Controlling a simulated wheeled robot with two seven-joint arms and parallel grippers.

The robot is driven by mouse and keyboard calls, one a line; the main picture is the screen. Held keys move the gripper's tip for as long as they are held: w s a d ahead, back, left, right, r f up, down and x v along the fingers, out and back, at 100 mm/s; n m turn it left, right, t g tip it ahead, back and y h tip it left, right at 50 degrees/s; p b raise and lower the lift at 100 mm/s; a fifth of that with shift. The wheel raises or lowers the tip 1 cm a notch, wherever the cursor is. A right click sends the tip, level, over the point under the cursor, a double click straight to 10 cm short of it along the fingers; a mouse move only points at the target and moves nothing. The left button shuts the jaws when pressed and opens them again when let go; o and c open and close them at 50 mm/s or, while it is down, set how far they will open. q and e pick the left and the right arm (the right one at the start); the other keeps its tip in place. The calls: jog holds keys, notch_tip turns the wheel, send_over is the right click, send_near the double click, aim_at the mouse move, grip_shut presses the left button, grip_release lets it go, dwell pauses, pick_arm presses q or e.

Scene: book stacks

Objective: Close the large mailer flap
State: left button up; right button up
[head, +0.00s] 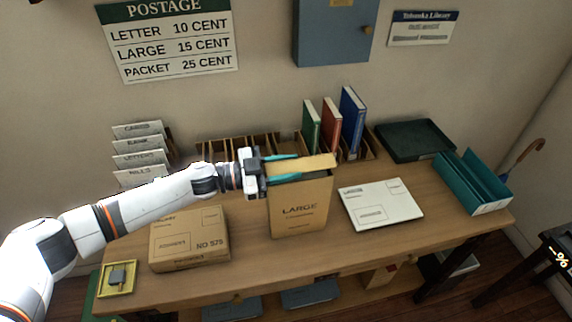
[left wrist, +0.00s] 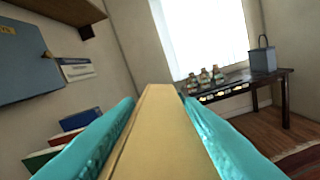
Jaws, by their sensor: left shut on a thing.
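The large mailer (head: 301,208) is a tan envelope marked LARGE, standing upright at the middle of the desk. Its flap (head: 312,164) is a lighter tan strip at the top, sticking up and not lying flat on the front. A dark edge shows in the mouth below it. My left gripper (head: 283,167) reaches in from the left with teal fingers, one on each side of the flap, shut on it. In the left wrist view the flap (left wrist: 163,140) runs between the two teal fingers. My right gripper is not in view.
A brown parcel (head: 190,239) lies left of the mailer, below my left arm. A white large envelope (head: 381,205) lies to the right. Books (head: 331,126) and sorting slots stand behind. A teal holder (head: 473,181) and dark tray (head: 414,141) are at the right.

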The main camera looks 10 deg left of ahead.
pick_arm(q)
jog(key=shift+s+f+m, duration=0.15)
jog(key=shift+m, duration=0.25)
jog(key=o, duration=0.9)
jog(key=shift+a, duration=0.25)
jog(key=shift+b+v, duration=2.15)
jog(key=shift+v, duration=3.6)
